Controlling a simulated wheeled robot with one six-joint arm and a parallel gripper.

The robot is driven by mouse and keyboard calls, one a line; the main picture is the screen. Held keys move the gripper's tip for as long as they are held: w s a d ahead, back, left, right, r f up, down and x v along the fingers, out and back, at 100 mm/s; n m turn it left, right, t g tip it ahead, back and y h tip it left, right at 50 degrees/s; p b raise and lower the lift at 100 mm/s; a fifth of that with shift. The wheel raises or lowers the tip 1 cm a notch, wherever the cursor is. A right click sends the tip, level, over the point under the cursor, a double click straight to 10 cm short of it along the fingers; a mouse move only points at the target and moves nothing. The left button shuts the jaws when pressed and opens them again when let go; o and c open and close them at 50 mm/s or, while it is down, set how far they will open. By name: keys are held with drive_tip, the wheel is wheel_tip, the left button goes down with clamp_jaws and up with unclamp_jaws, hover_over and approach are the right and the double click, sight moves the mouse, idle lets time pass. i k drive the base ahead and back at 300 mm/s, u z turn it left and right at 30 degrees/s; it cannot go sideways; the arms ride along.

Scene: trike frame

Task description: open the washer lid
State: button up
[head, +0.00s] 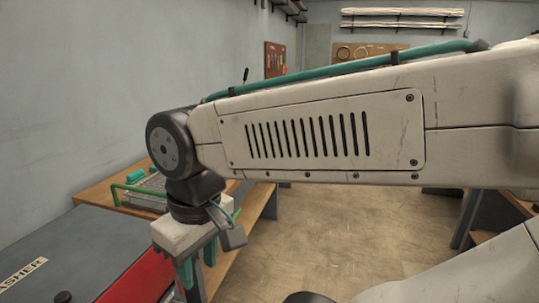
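The washer (85,240) is at the lower left, partly cut off by the picture's edge. Its dark grey lid (100,228) lies flat, and a label (22,275) reading "ASHER" shows on it. A red panel (145,278) runs along the washer's right side. A small dark knob (62,297) shows at the bottom edge. My gripper (198,264) hangs down just right of the red panel, with its green fingers apart and nothing seen between them. The lower fingertips are close to the picture's bottom, and I cannot tell whether they touch the washer.
A wooden bench (100,191) stands behind the washer, with a wire basket (150,185) with green handles on it. A grey wall (80,90) closes off the left. The floor (330,235) right of my gripper is open. Another bench (515,205) is at the right.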

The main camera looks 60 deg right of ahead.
sight(76, 256)
drive_tip(key=z, duration=1)
drive_tip(key=i, duration=0.4)
drive_tip(key=u, duration=0.95)
